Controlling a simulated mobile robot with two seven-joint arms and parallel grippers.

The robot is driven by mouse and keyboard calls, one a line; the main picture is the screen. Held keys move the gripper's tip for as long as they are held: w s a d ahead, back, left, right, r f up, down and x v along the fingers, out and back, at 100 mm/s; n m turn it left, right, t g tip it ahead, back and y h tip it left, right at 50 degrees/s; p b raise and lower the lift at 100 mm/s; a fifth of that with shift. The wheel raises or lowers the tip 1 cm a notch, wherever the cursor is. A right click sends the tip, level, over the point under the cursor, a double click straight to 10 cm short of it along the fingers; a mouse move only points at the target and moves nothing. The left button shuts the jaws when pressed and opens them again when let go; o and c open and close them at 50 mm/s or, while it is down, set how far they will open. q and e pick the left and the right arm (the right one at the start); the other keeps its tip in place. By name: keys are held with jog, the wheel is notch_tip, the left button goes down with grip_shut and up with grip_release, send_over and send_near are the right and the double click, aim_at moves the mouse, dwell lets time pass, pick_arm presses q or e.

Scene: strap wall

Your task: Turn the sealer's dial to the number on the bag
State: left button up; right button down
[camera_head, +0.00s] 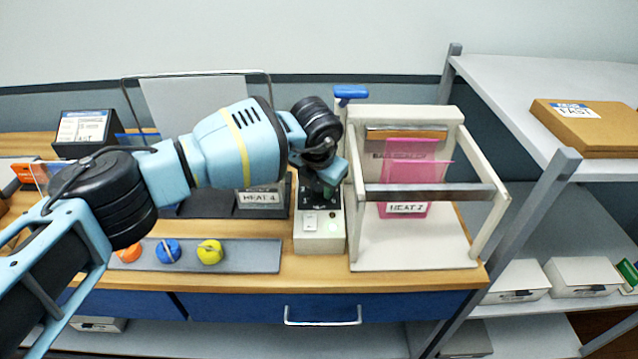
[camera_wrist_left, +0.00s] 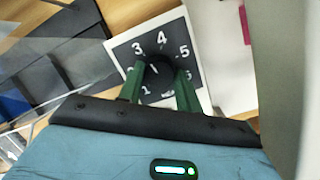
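The sealer (camera_head: 410,250) is a cream frame with a crossbar, and a pink bag (camera_head: 408,160) labelled HEAT 2 sits in it. Its control box (camera_head: 320,238) stands at its left. The numbered dial plate (camera_wrist_left: 150,95) and black knob (camera_wrist_left: 160,72) show in the left wrist view. The knob's small white mark is too blurred to match to a number. My left gripper (camera_head: 324,178) is over the box. In the left wrist view its green fingers (camera_wrist_left: 160,80) lie on both sides of the knob; whether they press it is unclear. My right gripper is out of view.
A HEAT 4 label (camera_head: 260,198) sits on a dark holder left of the box. Orange, blue and yellow knobs (camera_head: 209,251) are on a grey strip (camera_head: 250,257) in front. A shelf rack with a cardboard box (camera_head: 590,130) stands at right.

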pick_arm(q)
jog(key=o, duration=0.4)
jog(key=shift+s+r, duration=0.1)
jog(key=shift+r, duration=0.45)
jog(key=v, duration=0.4)
jog(key=shift+s+a, duration=0.1)
jog(key=shift+s, duration=0.15)
jog(key=s, duration=0.7)
jog(key=s+a, duration=0.1)
jog(key=s, duration=0.3)
jog(key=shift+s, duration=0.3)
